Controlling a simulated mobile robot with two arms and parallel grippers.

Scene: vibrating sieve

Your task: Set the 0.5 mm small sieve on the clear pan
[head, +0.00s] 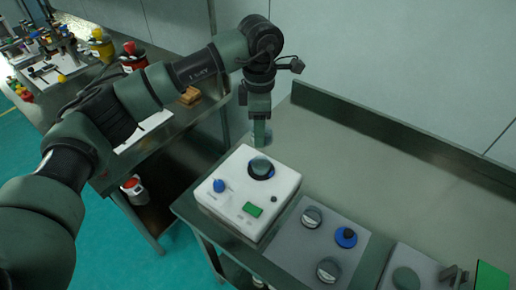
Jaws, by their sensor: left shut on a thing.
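My left gripper (260,136) points straight down just behind the white sieve shaker (232,206). Two round, metallic pieces (312,216) (328,270) lie on a grey mat (290,243). No size marking is readable. My right gripper is not in view.
A blue round part with a dark knob (346,237) lies on the mat. A green panel (492,275) stands at lower right. The bench (400,175) behind is clear up to its raised back edge.

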